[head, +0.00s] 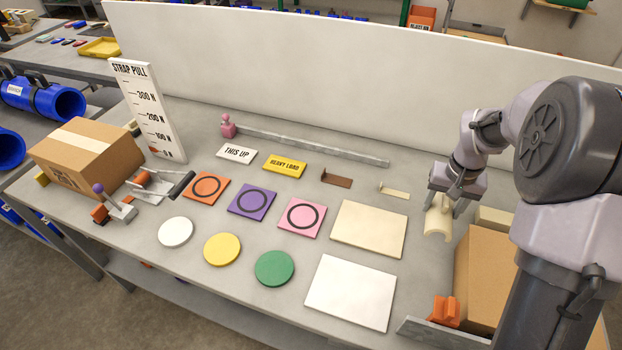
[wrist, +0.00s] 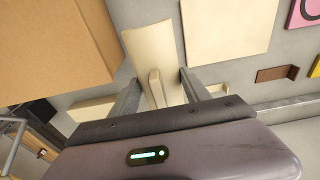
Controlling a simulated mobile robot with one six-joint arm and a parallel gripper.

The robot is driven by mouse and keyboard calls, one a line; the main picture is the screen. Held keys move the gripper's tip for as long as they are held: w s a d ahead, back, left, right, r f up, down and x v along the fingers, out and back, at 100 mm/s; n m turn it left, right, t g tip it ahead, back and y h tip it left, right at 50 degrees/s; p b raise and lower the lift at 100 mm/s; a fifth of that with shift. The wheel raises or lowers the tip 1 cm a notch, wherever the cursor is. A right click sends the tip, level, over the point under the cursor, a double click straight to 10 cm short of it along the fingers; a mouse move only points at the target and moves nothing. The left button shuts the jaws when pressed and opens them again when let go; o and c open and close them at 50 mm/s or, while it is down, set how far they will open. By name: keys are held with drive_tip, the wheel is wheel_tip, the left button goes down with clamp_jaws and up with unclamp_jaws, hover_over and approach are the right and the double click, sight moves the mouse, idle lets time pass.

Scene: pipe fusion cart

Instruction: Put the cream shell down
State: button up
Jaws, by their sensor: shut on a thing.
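The cream shell (head: 437,224) is a curved half-pipe piece with its hollow side facing down. My gripper (head: 441,205) is shut on it from above, at the right of the bench. In the wrist view the shell (wrist: 148,42) extends beyond the fingers of my gripper (wrist: 158,88), with a raised rib along its middle between them. The shell is close to the bench top; I cannot tell whether it touches. A flat cream square panel (head: 368,229) lies to its left, apart from it.
A white panel (head: 350,292) lies nearer the front. Small cream (head: 394,192) and brown (head: 336,180) brackets lie behind the cream panel. Bare bench surrounds the shell's left side.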

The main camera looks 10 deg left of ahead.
drive_tip(key=shift+w+d, duration=0.1)
wheel_tip(320, 180, down, 10)
drive_tip(key=b, duration=0.4)
drive_tip(key=shift+f, duration=0.1)
drive_tip(key=o, duration=0.8)
drive_tip(key=shift+c, duration=0.2)
drive_tip(key=o, duration=0.4)
drive_tip(key=shift+o, duration=0.2)
